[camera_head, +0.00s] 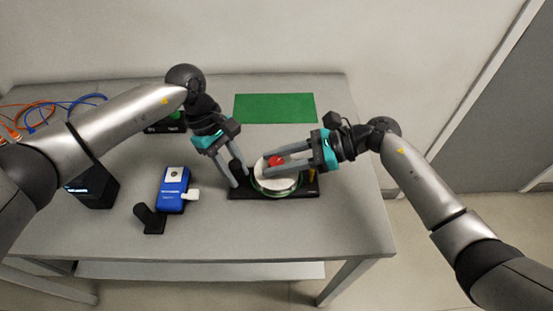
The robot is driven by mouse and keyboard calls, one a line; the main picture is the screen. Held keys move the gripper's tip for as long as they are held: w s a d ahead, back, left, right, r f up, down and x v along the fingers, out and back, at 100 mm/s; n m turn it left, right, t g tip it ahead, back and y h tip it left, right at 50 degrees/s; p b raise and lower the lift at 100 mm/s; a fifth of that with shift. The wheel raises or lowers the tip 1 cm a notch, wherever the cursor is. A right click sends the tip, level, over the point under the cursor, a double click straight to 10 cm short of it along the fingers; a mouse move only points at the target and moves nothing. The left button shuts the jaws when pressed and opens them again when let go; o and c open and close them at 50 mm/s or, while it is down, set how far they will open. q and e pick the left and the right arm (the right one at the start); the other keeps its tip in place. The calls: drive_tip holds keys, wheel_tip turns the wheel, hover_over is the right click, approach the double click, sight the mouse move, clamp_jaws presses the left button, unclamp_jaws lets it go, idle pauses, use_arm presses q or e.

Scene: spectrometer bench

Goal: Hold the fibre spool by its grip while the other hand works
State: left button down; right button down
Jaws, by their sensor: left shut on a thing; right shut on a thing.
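The fibre spool (278,184) looks like a round, whitish disc with a green rim. It sits on a black base plate (240,193) near the middle of the table. My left gripper (240,179) reaches down at the left side of the spool and is shut on a black upright piece, which looks like the grip (237,168). My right gripper (268,164) reaches in from the right above the disc and is shut on a small red part (276,160). The fingers partly hide the red part and the disc.
A blue handheld device (172,188) and a black stand (149,218) are left of the spool. A black box (93,187) and coiled orange and blue cables (50,112) lie further left. A green mat (275,108) lies behind. The table's front right is clear.

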drive_tip(key=shift+f+t, duration=0.1)
drive_tip(key=shift+t, duration=0.2)
drive_tip(key=m+t, duration=0.3)
drive_tip(key=shift+s+m+t+h, duration=0.1)
drive_tip(key=shift+m+t+h, duration=0.3)
drive_tip(key=m+t+h, duration=0.1)
drive_tip(key=m+t, duration=0.1)
drive_tip(key=shift+a+m+t, duration=0.1)
drive_tip(key=shift+m+t, duration=0.2)
drive_tip(key=shift+a+m+t+h, duration=0.15)
drive_tip(key=shift+m+t+h, duration=0.75)
drive_tip(key=shift+m+t, duration=0.25)
drive_tip(key=shift+r+m+t+h, duration=0.25)
drive_tip(key=shift+m+t+h, duration=0.8)
drive_tip(key=shift+m+h, duration=0.4)
drive_tip(key=shift+m+t+h, duration=0.3)
drive_tip(key=shift+m+h, duration=0.05)
drive_tip(key=shift+m, duration=0.05)
drive_tip(key=c, duration=0.5)
unclamp_jaws()
drive_tip(key=shift+d+f, duration=0.1)
drive_tip(key=shift+d, duration=0.1)
